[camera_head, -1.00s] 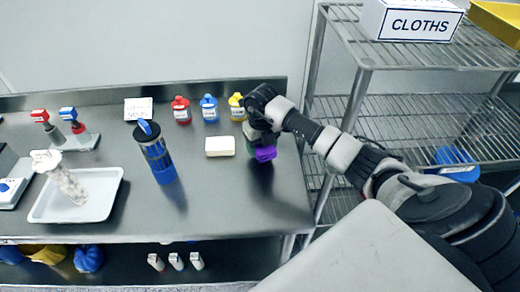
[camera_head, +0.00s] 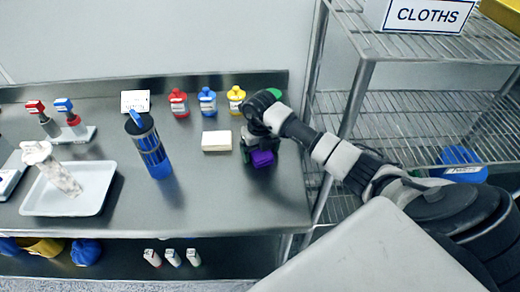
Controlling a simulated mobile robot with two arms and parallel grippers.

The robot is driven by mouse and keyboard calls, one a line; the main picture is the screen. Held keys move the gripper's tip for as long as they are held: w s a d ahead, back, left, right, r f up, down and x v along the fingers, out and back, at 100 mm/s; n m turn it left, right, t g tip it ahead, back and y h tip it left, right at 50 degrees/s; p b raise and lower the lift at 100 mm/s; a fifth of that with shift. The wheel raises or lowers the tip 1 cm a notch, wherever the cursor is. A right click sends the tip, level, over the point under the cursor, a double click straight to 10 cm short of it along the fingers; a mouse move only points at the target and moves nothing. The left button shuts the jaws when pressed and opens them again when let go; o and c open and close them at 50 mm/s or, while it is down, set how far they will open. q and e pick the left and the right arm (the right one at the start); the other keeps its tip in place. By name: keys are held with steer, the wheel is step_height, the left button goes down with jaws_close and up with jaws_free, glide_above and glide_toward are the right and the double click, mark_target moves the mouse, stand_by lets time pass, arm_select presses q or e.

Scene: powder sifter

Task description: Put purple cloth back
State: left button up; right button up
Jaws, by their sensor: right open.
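The purple cloth (camera_head: 263,159) is a small block-like bundle on the right part of the steel table. My right gripper (camera_head: 258,150) is directly behind and above it, at the cloth's far side. The fingers are mostly hidden by the wrist, and I cannot tell whether they touch the cloth. The gripper is open. A box labelled CLOTHS (camera_head: 428,14) stands on the top shelf of the wire rack at the upper right, cut by the frame's top edge. My left gripper is out of view.
A cream block (camera_head: 216,141) lies just left of my right gripper. Red (camera_head: 179,103), blue (camera_head: 208,103) and yellow (camera_head: 236,99) bottles stand along the back. A blue sifter (camera_head: 150,149) and white tray (camera_head: 38,200) stand farther left. The wire rack (camera_head: 400,125) borders the table's right edge.

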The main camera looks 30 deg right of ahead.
steer(key=shift+a, duration=0.1)
steer(key=shift+r, duration=0.2)
arm_select(q)
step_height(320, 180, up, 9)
steer(key=p, duration=0.9)
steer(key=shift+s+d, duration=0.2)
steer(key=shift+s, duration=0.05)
arm_select(e)
step_height(320, 180, up, 12)
